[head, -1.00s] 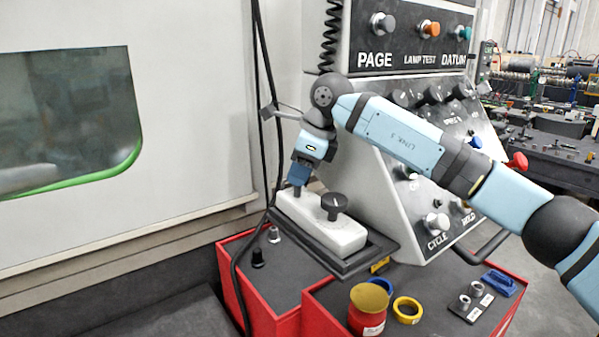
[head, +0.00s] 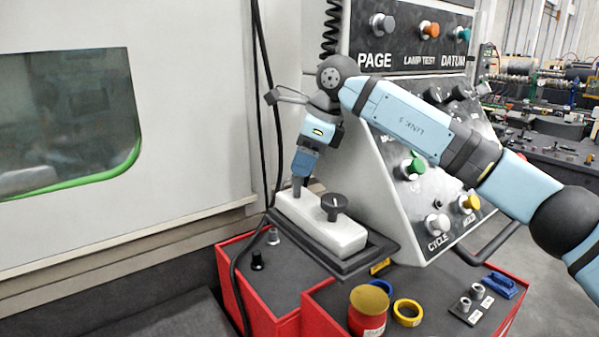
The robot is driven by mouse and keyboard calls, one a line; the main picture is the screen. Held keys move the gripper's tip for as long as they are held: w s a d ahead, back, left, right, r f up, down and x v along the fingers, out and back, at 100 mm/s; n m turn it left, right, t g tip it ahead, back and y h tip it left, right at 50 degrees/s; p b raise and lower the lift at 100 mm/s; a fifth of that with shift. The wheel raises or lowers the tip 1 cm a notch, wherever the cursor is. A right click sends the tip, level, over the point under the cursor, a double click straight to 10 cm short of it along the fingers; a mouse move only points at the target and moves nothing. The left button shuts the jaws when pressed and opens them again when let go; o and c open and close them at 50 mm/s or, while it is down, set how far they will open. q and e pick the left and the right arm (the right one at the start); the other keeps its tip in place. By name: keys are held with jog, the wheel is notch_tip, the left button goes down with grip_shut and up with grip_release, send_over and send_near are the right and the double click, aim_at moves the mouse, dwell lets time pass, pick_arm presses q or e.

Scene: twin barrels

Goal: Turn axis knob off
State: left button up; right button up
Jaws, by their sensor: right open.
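A black round knob (head: 333,203) stands on a white block-shaped pendant (head: 333,235), which lies in a dark tray on the red cabinet; this looks like the axis knob, though no label is readable. My right gripper (head: 299,190) points down at the far left end of the white pendant, to the left of the knob and apart from it. Its fingers are small here, open and empty, and their tips are close to the pendant's top. My left gripper is out of view.
A sloped control panel (head: 400,215) with green and yellow knobs rises right of the pendant. Black cables (head: 262,120) hang at the left. A red can (head: 367,312), a yellow tape ring (head: 408,312) and a blue clamp (head: 499,285) lie in front on the red cabinet.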

jog(key=b+v, duration=0.1)
jog(key=v, duration=0.9)
jog(key=shift+r, duration=0.4)
jog(key=shift+d, duration=0.15)
